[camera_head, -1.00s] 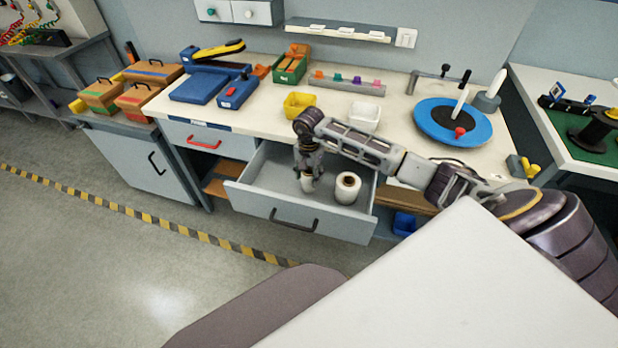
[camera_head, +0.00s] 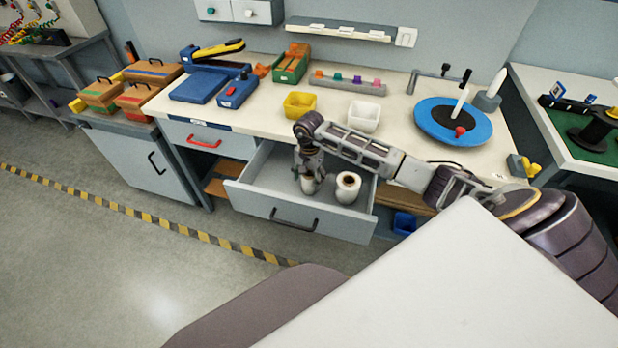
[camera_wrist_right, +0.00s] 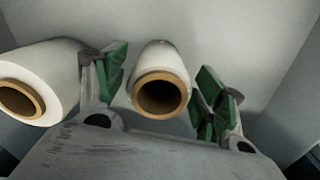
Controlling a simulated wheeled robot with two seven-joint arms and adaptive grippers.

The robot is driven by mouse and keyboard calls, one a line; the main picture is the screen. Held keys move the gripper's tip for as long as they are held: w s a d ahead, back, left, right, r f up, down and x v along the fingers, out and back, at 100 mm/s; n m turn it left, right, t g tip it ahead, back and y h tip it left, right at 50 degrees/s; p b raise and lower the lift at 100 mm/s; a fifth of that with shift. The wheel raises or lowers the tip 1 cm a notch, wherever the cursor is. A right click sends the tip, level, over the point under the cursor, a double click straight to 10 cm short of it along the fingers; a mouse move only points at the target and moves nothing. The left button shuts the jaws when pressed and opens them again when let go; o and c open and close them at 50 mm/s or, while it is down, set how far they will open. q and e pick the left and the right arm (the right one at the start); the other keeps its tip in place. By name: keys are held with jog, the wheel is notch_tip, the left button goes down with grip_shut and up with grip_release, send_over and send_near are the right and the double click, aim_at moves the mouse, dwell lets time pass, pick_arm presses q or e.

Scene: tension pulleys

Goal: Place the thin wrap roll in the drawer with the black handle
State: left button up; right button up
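The thin wrap roll (camera_head: 308,186) is white with a brown core and stands inside the open drawer with the black handle (camera_head: 295,222). It also shows in the right wrist view (camera_wrist_right: 160,62), between the green-padded fingers. My right gripper (camera_head: 311,178) is low in the drawer at this roll. In the wrist view the right gripper (camera_wrist_right: 160,88) is open, its fingers spread on either side of the roll, with a gap at the right finger. A thicker wrap roll (camera_head: 347,188) stands to the right in the drawer. My left gripper is out of view.
A closed drawer with a red handle (camera_head: 204,143) is left of the open one. The worktop above holds a yellow bin (camera_head: 299,104), a white bin (camera_head: 364,116) and a blue turntable (camera_head: 435,128). The drawer's front wall and sides surround the gripper.

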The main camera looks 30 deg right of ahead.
jog(key=shift+r, duration=0.15)
dwell(0.3)
notch_tip(320, 180, up, 12)
dwell(0.6)
jog(key=shift+a, duration=0.1)
dwell(0.4)
